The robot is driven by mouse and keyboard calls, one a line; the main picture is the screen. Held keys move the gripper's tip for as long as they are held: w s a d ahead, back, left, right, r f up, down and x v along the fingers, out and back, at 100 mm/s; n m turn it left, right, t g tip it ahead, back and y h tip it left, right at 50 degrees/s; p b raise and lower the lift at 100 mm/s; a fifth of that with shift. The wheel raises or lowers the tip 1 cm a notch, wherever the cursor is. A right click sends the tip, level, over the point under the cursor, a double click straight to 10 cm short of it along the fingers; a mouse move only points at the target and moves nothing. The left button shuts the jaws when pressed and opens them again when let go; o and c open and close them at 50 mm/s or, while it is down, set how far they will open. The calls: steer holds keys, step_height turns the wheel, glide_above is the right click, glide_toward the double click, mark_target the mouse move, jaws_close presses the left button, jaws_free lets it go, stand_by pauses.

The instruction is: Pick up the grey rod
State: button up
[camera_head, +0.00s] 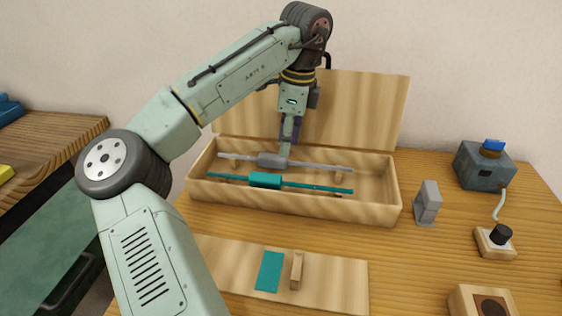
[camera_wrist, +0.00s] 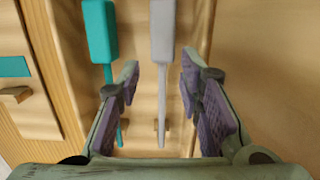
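The grey rod (camera_head: 320,167) lies across the open wooden box, with a thicker grey block (camera_head: 271,160) along it. It also shows in the wrist view (camera_wrist: 162,35), running lengthwise between my fingers. My gripper (camera_head: 286,150) points down over the rod's thick block in the head view. In the wrist view my gripper (camera_wrist: 160,72) is open, one finger on each side of the grey rod, with visible gaps. How far the fingertips are above it is hard to tell. A teal rod (camera_head: 315,187) lies parallel, nearer the box front; it shows left in the wrist view (camera_wrist: 100,32).
The wooden box (camera_head: 300,203) has a raised lid (camera_head: 370,105) behind my gripper. In front lies a board (camera_head: 335,285) with a teal patch (camera_head: 270,271) and a small wooden block (camera_head: 297,270). A grey block (camera_head: 428,202) and a grey-blue device (camera_head: 485,165) stand right.

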mark_target(283, 162)
steer(key=shift+w+a+f+p, duration=0.1)
steer(key=shift+a+f+p, duration=0.15)
steer(key=shift+f, duration=0.95)
steer(key=shift+w+a+f+p, duration=0.1)
steer(key=shift+f+p, duration=0.1)
steer(key=shift+f, duration=0.95)
jaws_close()
